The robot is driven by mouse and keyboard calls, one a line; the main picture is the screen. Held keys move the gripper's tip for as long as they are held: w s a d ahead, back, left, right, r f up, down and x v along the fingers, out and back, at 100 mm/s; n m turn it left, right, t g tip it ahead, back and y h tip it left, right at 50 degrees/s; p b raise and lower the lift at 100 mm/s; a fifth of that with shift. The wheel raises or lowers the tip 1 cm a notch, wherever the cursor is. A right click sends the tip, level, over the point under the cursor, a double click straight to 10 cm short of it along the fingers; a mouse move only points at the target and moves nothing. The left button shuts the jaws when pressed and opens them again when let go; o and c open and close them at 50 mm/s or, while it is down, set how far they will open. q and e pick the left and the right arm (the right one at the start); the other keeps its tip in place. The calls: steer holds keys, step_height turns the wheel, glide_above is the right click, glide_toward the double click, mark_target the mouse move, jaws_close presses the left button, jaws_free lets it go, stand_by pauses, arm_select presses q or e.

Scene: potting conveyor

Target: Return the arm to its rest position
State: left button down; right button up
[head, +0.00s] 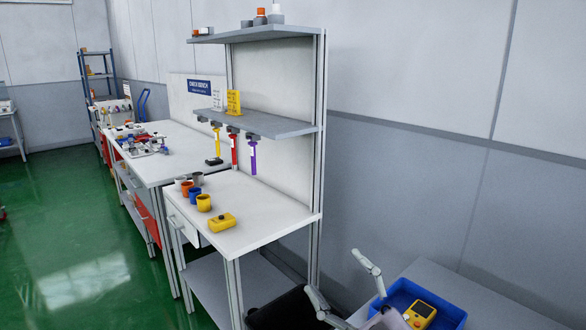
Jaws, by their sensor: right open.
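My right gripper (334,272) is at the lower right of the head view. Its two pale fingers are spread wide apart with nothing between them. Part of its palm is cut off by the bottom edge. It is in front of the white workbench and to the left of a blue crate (455,317). A yellow handheld device (421,311) with a dark screen lies in the crate, apart from the fingers. My left gripper is not in view.
The white workbench (262,218) holds several cups and a yellow device (222,222). Yellow, red and purple tools hang under its shelf (268,128). The blue crate stands on a grey surface (490,297) by the wall. Green floor (75,240) is open at left.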

steer(key=s+d+f+m+g+h, duration=0.3)
steer(key=d+f+m+h, duration=0.45)
steer(key=f, duration=0.25)
steer(key=s+d+f+m+g+h, duration=0.25)
steer(key=d+f+m+h, duration=0.35)
steer(key=f+h, duration=0.3)
steer(key=s+f+g+y, duration=0.1)
steer(key=s+f+g, duration=0.5)
steer(key=s, duration=0.4)
steer(key=s+f+g+y, duration=0.2)
steer(key=s+f+g, duration=0.1)
steer(key=s+f, duration=0.6)
steer(key=s+f+g, duration=0.2)
steer(key=s+f, duration=0.1)
steer(key=f, duration=2.3)
steer(key=s+d+f, duration=0.2)
steer(key=s+f, duration=1.3)
steer(key=s, duration=0.1)
steer(key=shift+s+g, duration=0.15)
steer(key=shift+g, duration=0.3)
steer(key=shift+d, duration=0.1)
